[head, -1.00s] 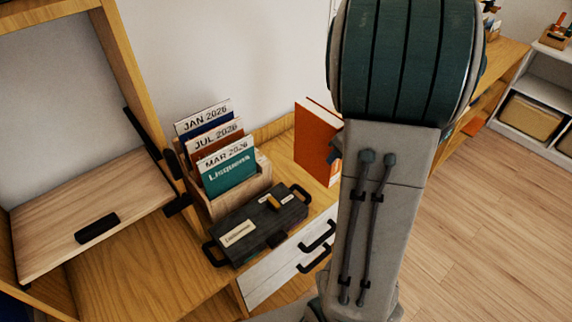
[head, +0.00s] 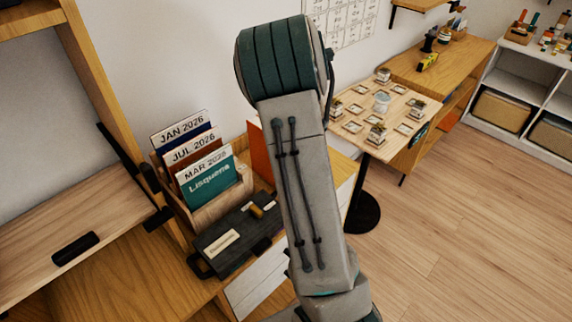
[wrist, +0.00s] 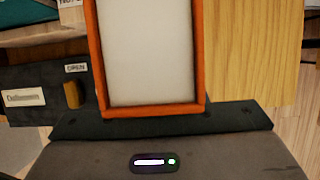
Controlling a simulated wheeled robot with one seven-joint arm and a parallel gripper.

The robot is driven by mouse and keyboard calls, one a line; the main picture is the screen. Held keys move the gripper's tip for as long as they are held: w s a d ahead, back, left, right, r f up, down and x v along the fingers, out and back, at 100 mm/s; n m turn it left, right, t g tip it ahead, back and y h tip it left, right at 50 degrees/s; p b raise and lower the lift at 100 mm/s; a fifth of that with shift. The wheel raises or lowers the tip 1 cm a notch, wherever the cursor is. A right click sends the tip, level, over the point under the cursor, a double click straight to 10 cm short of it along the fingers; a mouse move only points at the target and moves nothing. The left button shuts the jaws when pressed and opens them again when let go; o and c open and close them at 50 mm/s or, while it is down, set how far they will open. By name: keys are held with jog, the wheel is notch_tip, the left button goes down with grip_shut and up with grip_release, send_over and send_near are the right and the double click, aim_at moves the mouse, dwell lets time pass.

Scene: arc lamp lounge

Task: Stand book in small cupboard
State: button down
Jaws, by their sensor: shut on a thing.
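An orange book (head: 260,148) shows upright in the head view, mostly hidden behind my arm. In the wrist view the book (wrist: 150,50) is seen end-on, with orange cover edges around pale pages. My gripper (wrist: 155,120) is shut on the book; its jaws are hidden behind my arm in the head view. I cannot tell whether the book is clear of the surface below. At the left of the head view a wooden cupboard (head: 72,75) stands with a flat flap (head: 45,225) open, bearing a black handle.
A wooden file box (head: 222,205) with several labelled folders and a black toolbox (head: 235,240) stand close beside the book. White drawers (head: 258,283) are below. A small table (head: 345,105) with tiles and pots stands to the right. The floor (head: 460,200) beyond is clear.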

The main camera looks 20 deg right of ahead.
jog(key=shift+f, duration=0.7)
jog(key=c, duration=1.3)
grip_release()
jog(key=shift+f, duration=0.15)
jog(key=o, duration=0.4)
